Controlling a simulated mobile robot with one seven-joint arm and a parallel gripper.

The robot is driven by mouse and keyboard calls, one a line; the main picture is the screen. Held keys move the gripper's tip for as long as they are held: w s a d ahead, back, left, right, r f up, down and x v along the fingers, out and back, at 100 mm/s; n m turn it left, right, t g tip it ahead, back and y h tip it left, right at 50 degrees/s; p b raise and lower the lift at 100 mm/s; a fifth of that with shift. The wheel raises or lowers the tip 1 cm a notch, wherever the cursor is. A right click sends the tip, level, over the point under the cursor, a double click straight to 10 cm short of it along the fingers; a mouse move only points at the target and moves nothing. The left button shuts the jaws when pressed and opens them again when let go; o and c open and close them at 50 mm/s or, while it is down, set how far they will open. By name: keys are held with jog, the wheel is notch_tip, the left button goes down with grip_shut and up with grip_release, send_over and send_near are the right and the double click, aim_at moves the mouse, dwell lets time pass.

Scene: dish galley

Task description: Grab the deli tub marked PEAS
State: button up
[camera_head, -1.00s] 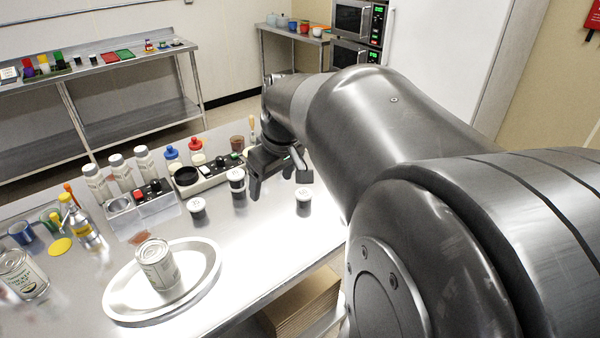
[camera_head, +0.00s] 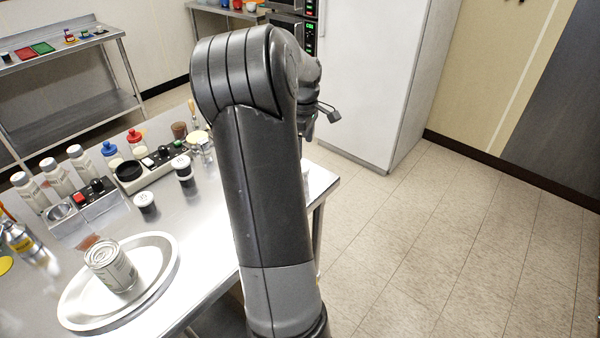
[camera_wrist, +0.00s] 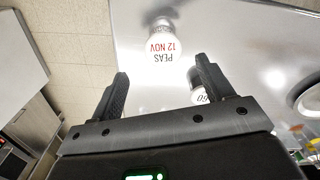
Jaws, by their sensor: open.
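The deli tub marked PEAS, 12 NOV (camera_wrist: 163,44), shows its white lid in the wrist view, top middle, upside down in the picture. My gripper (camera_wrist: 160,75) is open, and nothing is between its fingers. The PEAS tub lies ahead of the gap, apart from both fingers. A second tub (camera_wrist: 204,94) is partly hidden behind the right finger. In the head view, my arm hides much of the table's right end. My gripper (camera_head: 318,118) shows only in part there, beyond the arm.
Two dark tubs with white lids, a front one (camera_head: 146,207) and a rear one (camera_head: 184,172), stand left of my arm. A steel tray (camera_head: 75,309) holds a tin can (camera_head: 112,268). Floor at right is clear.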

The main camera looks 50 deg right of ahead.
jog(key=f, duration=0.9)
jog(key=shift+w+a+f, duration=0.2)
jog(key=shift+a, duration=0.05)
jog(key=c, duration=1)
jog(key=shift+r, duration=0.1)
